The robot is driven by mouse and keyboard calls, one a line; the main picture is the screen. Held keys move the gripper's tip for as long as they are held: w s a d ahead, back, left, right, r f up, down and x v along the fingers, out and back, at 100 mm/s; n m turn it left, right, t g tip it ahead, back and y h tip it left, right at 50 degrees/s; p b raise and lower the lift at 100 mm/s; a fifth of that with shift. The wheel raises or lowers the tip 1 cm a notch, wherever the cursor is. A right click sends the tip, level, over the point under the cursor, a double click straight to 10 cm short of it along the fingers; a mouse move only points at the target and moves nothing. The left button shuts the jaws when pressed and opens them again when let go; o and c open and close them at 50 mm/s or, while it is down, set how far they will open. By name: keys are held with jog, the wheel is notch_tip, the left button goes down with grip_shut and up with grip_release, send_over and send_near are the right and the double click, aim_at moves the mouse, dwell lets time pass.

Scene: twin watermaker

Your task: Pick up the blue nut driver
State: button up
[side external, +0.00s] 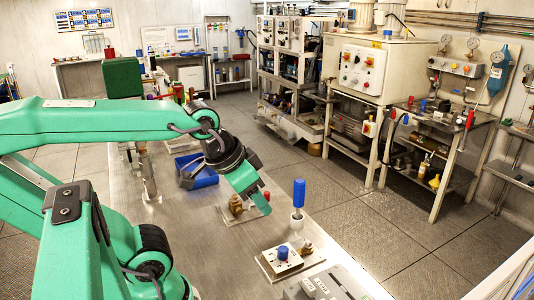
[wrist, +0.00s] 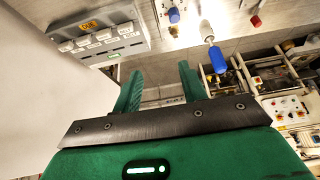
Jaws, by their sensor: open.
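The blue nut driver (side external: 299,192) stands upright on the metal bench in the side view, blue handle up and shaft down. It also shows in the wrist view (wrist: 217,58), above and to the right of my right finger. My gripper (side external: 256,203) is to the left of the driver in the side view, apart from it. In the wrist view my gripper (wrist: 160,85) has its two green fingers spread with nothing between them. One finger is largely hidden in the side view.
A white plate with a blue knob (side external: 283,253) sits in front of the driver, beside a brass fitting (side external: 305,246). A labelled switch box (wrist: 100,42) is at the bench's near end. Another brass fitting (side external: 236,206) and a blue bin (side external: 198,178) lie to the left.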

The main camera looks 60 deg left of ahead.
jog(key=shift+o, duration=1.4)
jog(key=shift+w, duration=0.1)
jog(key=g, duration=0.5)
send_near(302, 181)
notch_tip(302, 181, down, 5)
jog(key=shift+w+d+f, duration=0.1)
jog(key=shift+d, duration=0.05)
jog(key=shift+w+a+f+g, duration=0.2)
jog(key=shift+a+g, duration=0.05)
jog(key=shift+g, duration=0.05)
jog(key=shift+f, duration=1.3)
